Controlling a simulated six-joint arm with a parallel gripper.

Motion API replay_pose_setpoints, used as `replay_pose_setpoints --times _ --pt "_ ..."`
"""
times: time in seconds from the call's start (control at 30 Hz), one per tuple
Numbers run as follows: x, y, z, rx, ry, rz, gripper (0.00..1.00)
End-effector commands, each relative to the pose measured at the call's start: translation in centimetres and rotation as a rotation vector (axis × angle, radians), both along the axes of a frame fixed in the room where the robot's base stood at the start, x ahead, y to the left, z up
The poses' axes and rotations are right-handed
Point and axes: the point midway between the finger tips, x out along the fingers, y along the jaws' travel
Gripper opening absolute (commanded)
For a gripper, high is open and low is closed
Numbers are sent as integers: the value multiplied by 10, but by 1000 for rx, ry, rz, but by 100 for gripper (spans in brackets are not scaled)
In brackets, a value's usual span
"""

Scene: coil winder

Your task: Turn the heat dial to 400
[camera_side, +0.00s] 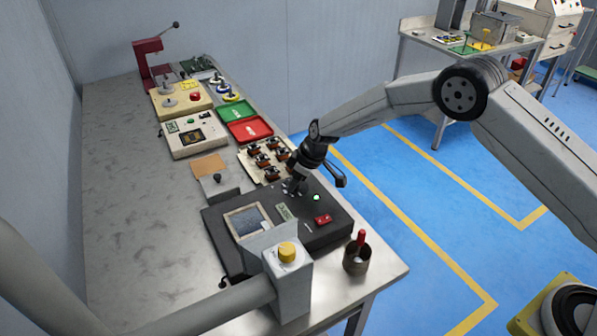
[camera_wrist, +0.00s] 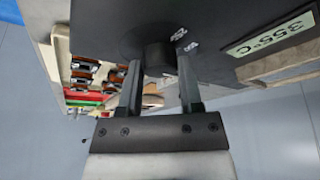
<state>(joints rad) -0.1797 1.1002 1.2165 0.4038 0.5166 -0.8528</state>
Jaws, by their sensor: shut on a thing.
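The heat dial (camera_wrist: 157,52) is a dark round knob with a wider skirt on the black control box (camera_side: 265,253). My gripper (camera_wrist: 159,64) is shut on the knob, one finger on each side; in the side view my gripper (camera_side: 295,187) is over the box top and mostly hides the dial. White scale numbers (camera_wrist: 182,36) are printed beside the knob, at an angle and hard to read. The pale display (camera_wrist: 270,33) reads 355°C and also shows in the side view (camera_side: 284,212). The dial's pointer cannot be made out.
On the box are a red switch (camera_side: 322,219), a lit green lamp (camera_side: 316,197) and a framed window (camera_side: 247,221). A grey post with a yellow knob (camera_side: 286,252) stands in front; a cup (camera_side: 356,259) stands right. Small parts on a board (camera_side: 262,172) lie behind.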

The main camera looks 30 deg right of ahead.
Motion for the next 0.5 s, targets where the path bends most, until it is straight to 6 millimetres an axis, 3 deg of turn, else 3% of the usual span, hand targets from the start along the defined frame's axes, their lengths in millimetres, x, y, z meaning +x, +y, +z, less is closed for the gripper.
replay_pose_setpoints --times 0.5 --pt "-1 1 0 -1 0 -254 0"
